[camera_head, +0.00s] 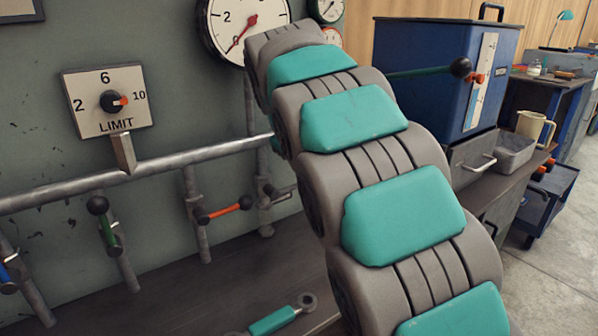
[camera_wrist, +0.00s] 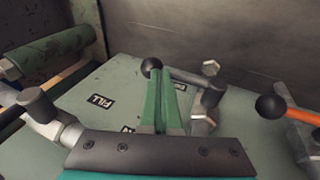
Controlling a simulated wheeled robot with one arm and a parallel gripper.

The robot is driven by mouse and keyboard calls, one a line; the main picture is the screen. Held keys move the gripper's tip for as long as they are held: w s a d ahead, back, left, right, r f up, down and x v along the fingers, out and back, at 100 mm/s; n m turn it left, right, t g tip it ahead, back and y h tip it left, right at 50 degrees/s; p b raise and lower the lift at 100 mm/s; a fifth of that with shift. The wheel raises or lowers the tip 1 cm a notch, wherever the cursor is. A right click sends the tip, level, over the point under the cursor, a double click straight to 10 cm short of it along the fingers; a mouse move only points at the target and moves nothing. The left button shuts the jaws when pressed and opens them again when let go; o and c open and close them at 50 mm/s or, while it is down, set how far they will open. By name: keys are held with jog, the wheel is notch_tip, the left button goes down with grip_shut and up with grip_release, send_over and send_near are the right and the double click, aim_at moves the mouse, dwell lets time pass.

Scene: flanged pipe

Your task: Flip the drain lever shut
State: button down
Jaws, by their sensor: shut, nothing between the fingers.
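My gripper (camera_wrist: 165,86) shows in the wrist view as two green fingers closed together, with nothing between them. A lever with a black ball knob (camera_wrist: 150,66) and a grey rod lies just past the fingertips and runs right to a metal valve. I cannot tell whether the fingers touch it. An orange lever (camera_wrist: 302,116) with a black ball is at the right edge; an orange one also shows in the head view (camera_head: 229,210). No readable label names the drain lever. In the head view my arm hides the gripper.
A FILL label (camera_wrist: 100,101) lies on the green panel; another is mostly hidden by the fingers. A grey pipe fitting (camera_wrist: 40,106) stands at left in the wrist view. The head view shows a green lever (camera_head: 106,231), a LIMIT dial (camera_head: 108,102) and a long pipe (camera_head: 160,165).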

notch_tip(320, 180, up, 14)
jog(key=s+d+p, duration=0.1)
jog(key=s, duration=0.1)
jog(key=shift+f+p, duration=0.25)
jog(key=shift+p, duration=0.15)
jog(key=shift+s, duration=0.1)
jog(key=s+d+f+m+g, duration=0.2)
jog(key=s+d+f, duration=0.4)
jog(key=s, duration=0.2)
jog(key=s+d+f+m+g, duration=0.1)
jog(key=s+d+f+m, duration=0.1)
jog(key=s+d+f, duration=0.4)
jog(key=s+f+m+g+y, duration=0.1)
jog(key=s+f, duration=0.8)
jog(key=s, duration=0.3)
jog(key=s+f+m+g+y, duration=0.1)
jog(key=s+f+m, duration=0.1)
jog(key=s+f, duration=0.6)
jog(key=s, duration=0.5)
jog(key=shift+s+d+f+g, duration=0.2)
jog(key=shift+s+f+g, duration=0.05)
jog(key=shift+f+g, duration=0.15)
jog(key=shift+a, duration=0.15)
